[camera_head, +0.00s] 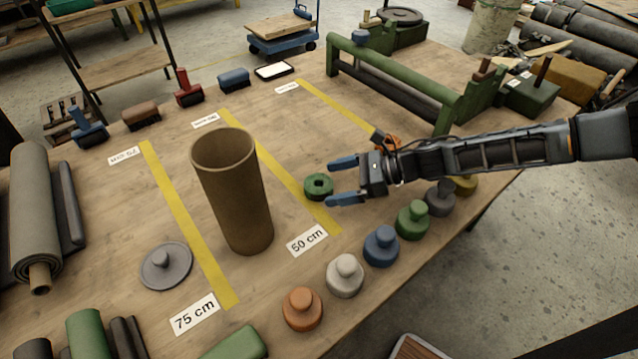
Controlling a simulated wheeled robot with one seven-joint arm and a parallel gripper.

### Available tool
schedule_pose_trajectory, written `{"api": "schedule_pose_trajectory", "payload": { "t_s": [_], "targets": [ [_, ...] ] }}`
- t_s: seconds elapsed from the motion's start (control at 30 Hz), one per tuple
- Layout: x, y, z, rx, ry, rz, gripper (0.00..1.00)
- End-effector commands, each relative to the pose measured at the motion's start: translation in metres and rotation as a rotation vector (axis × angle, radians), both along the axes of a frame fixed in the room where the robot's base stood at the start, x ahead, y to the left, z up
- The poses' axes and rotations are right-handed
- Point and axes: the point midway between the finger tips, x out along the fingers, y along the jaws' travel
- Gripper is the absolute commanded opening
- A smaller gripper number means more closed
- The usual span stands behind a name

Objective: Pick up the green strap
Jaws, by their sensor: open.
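The green strap (318,187) appears as a small coiled ring with a dark hole in its middle. It lies on the wooden table just right of the middle yellow line. My gripper (338,180) reaches in from the right, its two blue-tipped fingers spread apart and pointing left.
A tall brown tube (232,190) stands left of the strap. Several knobbed weights, including a blue one (381,246), line the front edge. A green roller frame (395,85) stands behind. An orange object (386,142) lies behind my gripper. Brushes (187,88) line the back left.

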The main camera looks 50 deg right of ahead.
Motion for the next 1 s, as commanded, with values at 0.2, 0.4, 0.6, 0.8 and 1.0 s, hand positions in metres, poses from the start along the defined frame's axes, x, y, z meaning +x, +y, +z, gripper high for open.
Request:
{"api": "schedule_pose_trajectory", "payload": {
  "t_s": [0.2,0.4,0.6,0.8,1.0],
  "targets": [
    [0.023,0.013,-0.009,0.000,0.001,0.002,1.00],
    [0.028,0.015,-0.012,0.001,0.002,-0.001,1.00],
    [0.027,0.015,-0.012,0.000,0.001,0.000,0.92],
    [0.027,0.015,-0.012,0.000,0.001,0.000,0.73],
    [0.027,0.015,-0.012,0.001,0.002,0.001,0.54]
  ]
}}
